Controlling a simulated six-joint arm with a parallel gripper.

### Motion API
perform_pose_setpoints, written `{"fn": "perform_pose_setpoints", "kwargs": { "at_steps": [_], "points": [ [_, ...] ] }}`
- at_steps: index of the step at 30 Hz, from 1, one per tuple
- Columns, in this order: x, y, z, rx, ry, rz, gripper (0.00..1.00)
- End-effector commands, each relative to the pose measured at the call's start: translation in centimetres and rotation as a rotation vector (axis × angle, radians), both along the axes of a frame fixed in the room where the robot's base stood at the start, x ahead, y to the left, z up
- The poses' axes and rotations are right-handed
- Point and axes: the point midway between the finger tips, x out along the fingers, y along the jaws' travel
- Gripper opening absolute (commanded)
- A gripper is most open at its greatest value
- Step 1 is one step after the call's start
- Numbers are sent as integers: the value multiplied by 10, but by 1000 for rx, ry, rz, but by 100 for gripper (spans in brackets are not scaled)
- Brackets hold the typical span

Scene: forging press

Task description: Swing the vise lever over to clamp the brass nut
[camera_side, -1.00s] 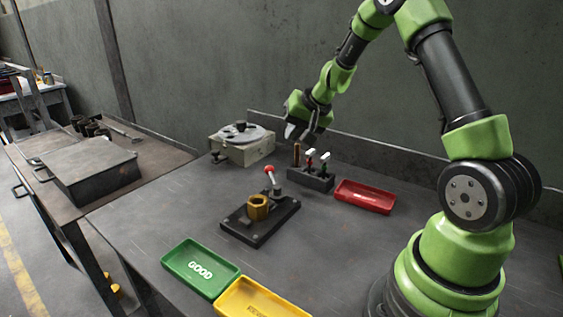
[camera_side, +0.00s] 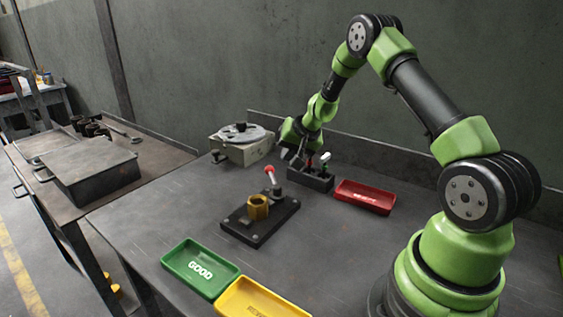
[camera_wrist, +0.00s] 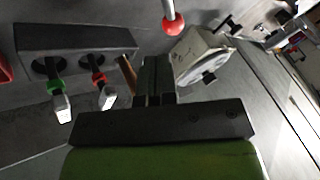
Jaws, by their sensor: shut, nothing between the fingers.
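The brass nut (camera_side: 258,206) sits on the black vise plate (camera_side: 262,226) in the middle of the bench. The vise lever (camera_side: 273,180) stands up behind the nut with a red ball knob (camera_side: 269,169). The knob also shows at the top of the wrist view (camera_wrist: 173,24). My gripper (camera_side: 291,158) is low behind the lever, beside the tool block, and apart from the lever. In the wrist view its fingers (camera_wrist: 154,82) are together with nothing seen between them. The nut is not visible in the wrist view.
A black tool block (camera_side: 312,180) with red- and green-collared tools stands close beside my gripper. A round-topped gauge (camera_side: 241,143) is behind. A red tray (camera_side: 365,196) lies right; green (camera_side: 200,267) and yellow (camera_side: 262,299) trays lie in front. Bench left of the vise is clear.

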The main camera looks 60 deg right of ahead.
Motion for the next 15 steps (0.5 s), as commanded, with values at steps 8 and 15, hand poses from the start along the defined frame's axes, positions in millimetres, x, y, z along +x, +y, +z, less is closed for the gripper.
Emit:
{"fn": "perform_pose_setpoints", "kwargs": {
  "at_steps": [8, 15],
  "points": [
    [20, -2, -30, 1, 0, 2, 0],
    [23, -2, -35, 1, -1, 0, 0]
  ]
}}
